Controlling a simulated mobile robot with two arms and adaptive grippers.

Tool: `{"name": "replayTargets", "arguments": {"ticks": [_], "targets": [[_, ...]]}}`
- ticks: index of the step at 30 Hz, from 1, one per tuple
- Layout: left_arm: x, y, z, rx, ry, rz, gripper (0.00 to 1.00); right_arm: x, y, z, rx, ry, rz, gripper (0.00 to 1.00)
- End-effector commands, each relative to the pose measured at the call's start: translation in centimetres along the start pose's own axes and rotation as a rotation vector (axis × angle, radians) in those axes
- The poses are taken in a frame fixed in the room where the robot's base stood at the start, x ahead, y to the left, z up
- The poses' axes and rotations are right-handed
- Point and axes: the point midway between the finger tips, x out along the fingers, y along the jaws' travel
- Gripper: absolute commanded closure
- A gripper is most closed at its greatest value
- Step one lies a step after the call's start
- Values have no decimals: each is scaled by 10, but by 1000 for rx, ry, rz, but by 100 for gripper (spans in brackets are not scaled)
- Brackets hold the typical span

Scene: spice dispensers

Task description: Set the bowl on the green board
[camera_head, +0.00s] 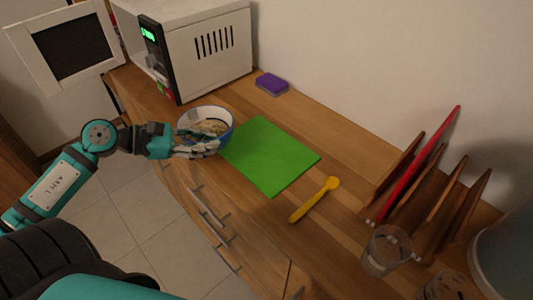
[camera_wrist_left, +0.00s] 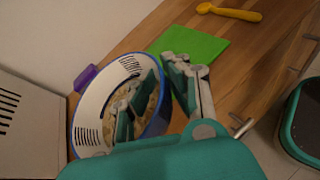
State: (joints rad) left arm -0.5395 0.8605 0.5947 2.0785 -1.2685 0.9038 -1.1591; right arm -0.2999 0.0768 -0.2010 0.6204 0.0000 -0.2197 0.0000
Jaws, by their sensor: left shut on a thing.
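The bowl (camera_head: 205,116) is white inside with a blue outside and has pale food in it. It is at the left edge of the green board (camera_head: 268,157), which lies flat on the wooden counter; I cannot tell whether the bowl touches the board. My left gripper (camera_head: 207,146) is shut on the bowl's near rim, one finger inside and one outside. In the left wrist view the bowl (camera_wrist_left: 90,112) is tilted in the picture, with the gripper (camera_wrist_left: 160,95) across its wall and the green board (camera_wrist_left: 190,44) beyond. My right gripper is not in view.
A microwave (camera_head: 205,45) with its door open stands at the back left. A purple sponge (camera_head: 271,84) lies by the wall. A yellow spoon (camera_head: 314,199) lies right of the board. A wooden rack (camera_head: 436,213) and a glass (camera_head: 385,250) stand at the right.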

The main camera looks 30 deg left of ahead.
Motion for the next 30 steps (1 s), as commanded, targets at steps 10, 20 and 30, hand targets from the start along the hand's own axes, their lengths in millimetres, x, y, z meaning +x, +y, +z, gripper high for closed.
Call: {"name": "replayTargets", "arguments": {"ticks": [10, 20, 30], "targets": [[74, -12, 33, 6, -8, 1, 100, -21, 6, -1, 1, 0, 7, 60], [129, -22, 48, 2, -6, 2, 100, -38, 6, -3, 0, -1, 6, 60], [145, -31, 19, -1, -2, 1, 100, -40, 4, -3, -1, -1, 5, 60]]}}
